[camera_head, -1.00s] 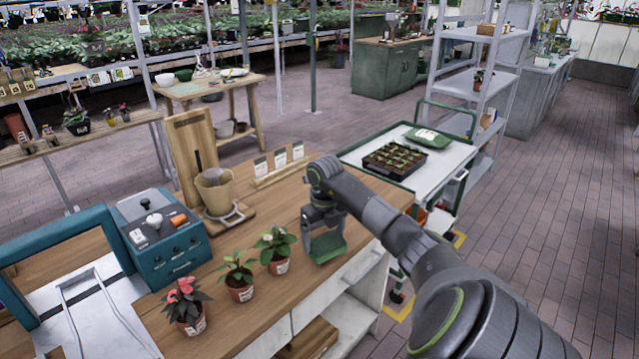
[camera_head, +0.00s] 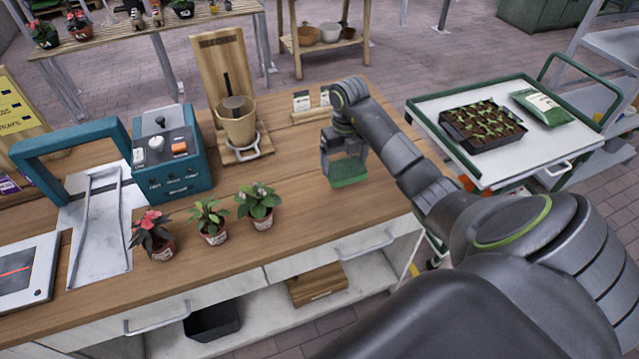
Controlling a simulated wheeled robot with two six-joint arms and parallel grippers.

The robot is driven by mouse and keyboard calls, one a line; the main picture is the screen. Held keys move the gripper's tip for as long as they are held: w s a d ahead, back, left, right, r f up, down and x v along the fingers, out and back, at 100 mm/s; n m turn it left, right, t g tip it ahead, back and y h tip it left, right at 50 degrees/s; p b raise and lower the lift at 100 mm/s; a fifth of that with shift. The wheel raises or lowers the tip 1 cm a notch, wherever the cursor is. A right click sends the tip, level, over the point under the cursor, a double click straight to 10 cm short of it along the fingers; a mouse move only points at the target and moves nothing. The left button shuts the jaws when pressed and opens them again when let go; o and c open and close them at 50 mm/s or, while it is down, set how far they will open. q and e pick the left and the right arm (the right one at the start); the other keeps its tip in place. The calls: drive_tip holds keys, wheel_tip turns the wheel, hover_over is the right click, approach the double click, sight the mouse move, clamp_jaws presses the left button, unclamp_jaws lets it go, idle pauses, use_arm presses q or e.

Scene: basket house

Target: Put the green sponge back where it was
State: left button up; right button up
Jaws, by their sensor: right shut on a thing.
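The green sponge (camera_head: 348,171) is a small green block at the right part of the wooden counter (camera_head: 300,215). My right gripper (camera_head: 345,160) is shut on it from above, one finger showing at its left side. The sponge is on or just above the counter top; I cannot tell whether it touches. My left gripper is not in view.
Several potted plants (camera_head: 257,204) stand left of the sponge. A teal machine (camera_head: 170,155), a tan pot on a wooden stand (camera_head: 237,125) and seed packets (camera_head: 302,103) are behind. A cart with a seedling tray (camera_head: 482,126) stands right. Counter around the sponge is clear.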

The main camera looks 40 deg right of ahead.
use_arm(q)
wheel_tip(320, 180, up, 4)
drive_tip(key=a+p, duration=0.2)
drive_tip(key=p, duration=0.1)
use_arm(e)
drive_tip(key=w+a+r, duration=0.1)
drive_tip(key=a+r, duration=0.3)
drive_tip(key=a, duration=0.5)
drive_tip(key=f+b, duration=0.5)
drive_tip(key=b, duration=0.1)
drive_tip(key=shift+w+f, duration=0.2)
drive_tip(key=shift+f, duration=0.2)
wheel_tip(320, 180, down, 3)
drive_tip(key=shift+f+p, duration=0.1)
drive_tip(key=shift+p, duration=0.5)
drive_tip(key=shift+f, duration=0.35)
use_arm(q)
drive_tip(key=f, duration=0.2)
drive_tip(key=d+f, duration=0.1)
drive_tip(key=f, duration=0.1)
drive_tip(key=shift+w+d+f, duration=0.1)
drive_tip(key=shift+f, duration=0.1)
use_arm(e)
drive_tip(key=shift+f, duration=0.1)
